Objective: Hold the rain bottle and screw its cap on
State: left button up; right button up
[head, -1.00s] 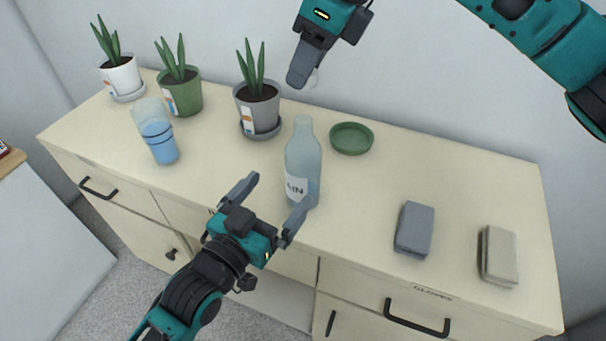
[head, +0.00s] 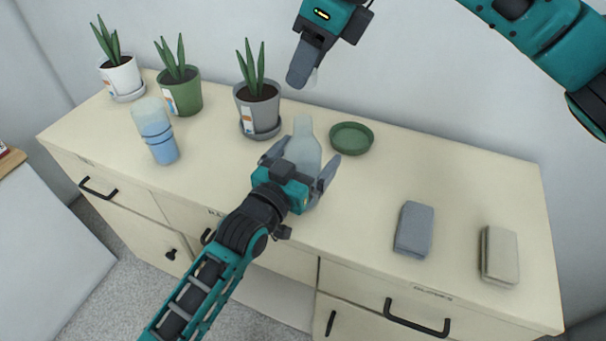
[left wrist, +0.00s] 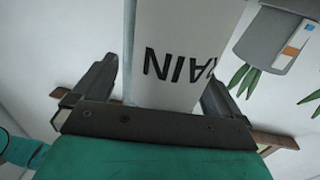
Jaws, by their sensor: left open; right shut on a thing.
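The rain bottle (head: 304,148), pale and translucent, stands upright on the cabinet top. Its bare neck shows in the head view, and its white label with dark letters shows in the left wrist view (left wrist: 184,62). My left gripper (head: 300,166) is open, with one finger on each side of the bottle; whether either finger touches it I cannot tell. My right gripper (head: 306,80) is shut above and behind the bottle, near the wall. A small pale piece, likely the cap (head: 313,78), shows at its fingertips, mostly hidden by the fingers.
A green dish (head: 352,138) lies right of the bottle. A potted plant in a grey pot (head: 258,108) stands behind left, with green and white pots beyond. Grey (head: 414,229) and beige (head: 498,254) blocks lie right.

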pick_arm(q)
jog(key=shift+c, duration=0.5)
jog(key=c, duration=1.4)
pick_arm(e)
send_over(301, 119)
jog(key=shift+s+d+f, duration=0.1)
jog(key=shift+d+f, duration=0.05)
jog(key=shift+f, duration=0.7)
jog(key=shift+s+d+f, duration=0.1)
jog(key=shift+d+f, duration=0.05)
jog(key=shift+f, duration=0.65)
jog(key=shift+s+d+f, duration=0.1)
jog(key=shift+d+f, duration=0.05)
jog(key=shift+f, duration=0.7)
jog(key=shift+f, duration=0.1)
jog(key=shift+f, duration=0.8)
jog(key=shift+w+f, duration=0.1)
jog(key=shift+f, duration=0.45)
